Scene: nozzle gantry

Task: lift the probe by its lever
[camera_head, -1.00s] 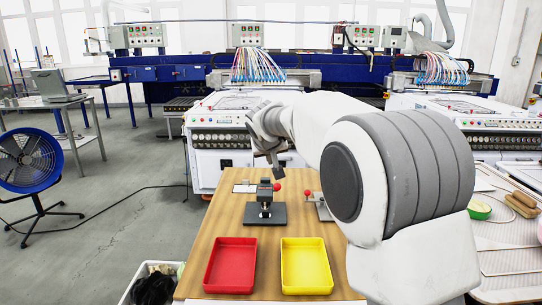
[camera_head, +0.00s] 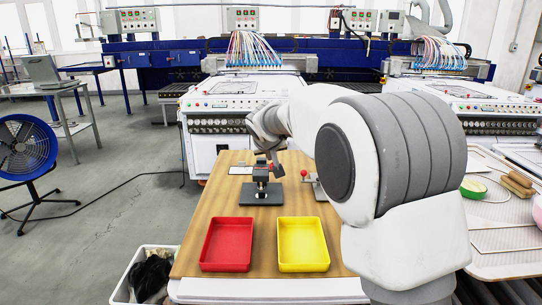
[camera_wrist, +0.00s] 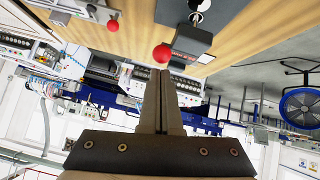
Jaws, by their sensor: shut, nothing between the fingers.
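The probe stand (camera_head: 262,194) is a dark grey base with a small dark head on the wooden table. A red ball knob on the right of its head marks the lever (camera_head: 281,171). In the wrist view the red knob (camera_wrist: 162,53) lies just past my fingertips, beside the dark probe head (camera_wrist: 192,40). My gripper (camera_head: 276,166) points down at the knob, its fingers shut and empty. In the wrist view my gripper (camera_wrist: 164,74) appears very close to the knob; I cannot tell whether they touch.
A second device with a red knob (camera_head: 304,173) stands to the right, partly behind my arm. A red tray (camera_head: 227,265) and a yellow tray (camera_head: 303,265) lie in front. A white card (camera_head: 240,170) lies behind left. The table's left side is clear.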

